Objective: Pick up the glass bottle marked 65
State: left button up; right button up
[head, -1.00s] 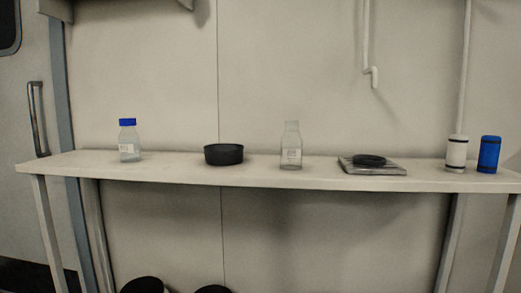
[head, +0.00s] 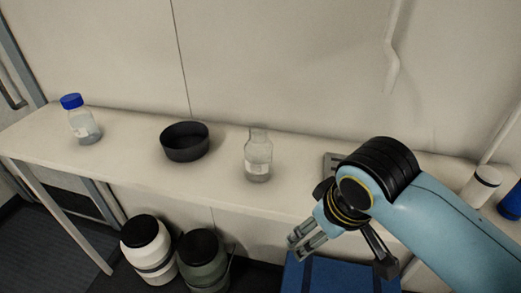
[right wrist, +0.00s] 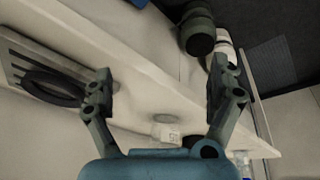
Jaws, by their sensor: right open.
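An uncapped clear glass bottle (head: 258,157) with a pale label stands upright near the middle of the white shelf (head: 215,185). A second clear bottle (head: 82,125) with a blue cap stands upright at the shelf's left. Their label marks are too small to read surely in the head view. My right gripper (head: 341,254) is open and empty, in front of the shelf, to the right of the uncapped bottle and apart from it. In the right wrist view the open fingers (right wrist: 160,72) are wide apart, and a labelled bottle (right wrist: 166,130) shows beyond them. My left gripper is not in view.
A black bowl (head: 185,142) stands between the bottles. A grey plate (head: 333,163) is partly hidden behind my right arm. White (head: 483,183) and blue (head: 511,204) containers stand at the far right. Black-lidded jars (head: 147,245) stand below the shelf.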

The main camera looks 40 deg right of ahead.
aim_at(254, 140)
jog(key=w+r+m, duration=0.3)
jog(key=w+r, duration=0.1)
jog(key=w, duration=0.2)
jog(key=w+a+r+m+h+p, duration=0.1)
jog(key=w+r+m, duration=0.3)
jog(key=w, duration=0.3)
jog(key=w+a+r+m+g+h+p, duration=0.1)
jog(key=w+r+m, duration=0.2)
jog(key=w, duration=0.3)
jog(key=shift+w+r+m, duration=0.3)
jog(key=shift+w+r, duration=0.05)
jog(key=shift+r, duration=0.25)
jog(key=p+x, duration=0.1)
jog(key=x, duration=0.3)
jog(key=shift+d+f, duration=0.25)
jog(key=shift+f, duration=0.1)
jog(key=p+x, duration=0.1)
jog(key=x, duration=0.4)
jog(key=shift+s, duration=0.15)
jog(key=shift+f, duration=0.3)
jog(key=c, duration=1.3)
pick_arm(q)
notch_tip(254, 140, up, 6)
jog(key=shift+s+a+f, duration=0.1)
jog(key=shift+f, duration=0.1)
pick_arm(e)
jog(key=shift+r, duration=0.1)
jog(key=shift+c, duration=0.6)
jog(key=shift+r, duration=0.1)
